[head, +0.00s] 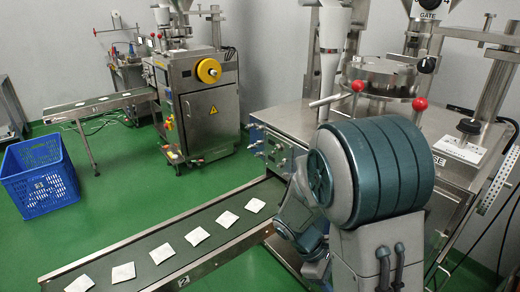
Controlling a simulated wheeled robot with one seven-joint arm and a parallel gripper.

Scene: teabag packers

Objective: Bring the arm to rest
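My arm fills the lower right of the head view as a large teal and grey link, with a smaller grey link bent down to its left. The arm stands over the near end of the packing machine (280,120) and the conveyor (222,238). My gripper cannot be made out; it is either hidden behind my arm or out of the picture.
White teabags (161,254) lie in a row on the conveyor. A blue crate (38,188) stands on the green floor (135,190) at the left. A second packing machine (212,110) with its own conveyor (95,104) stands behind. The floor between is clear.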

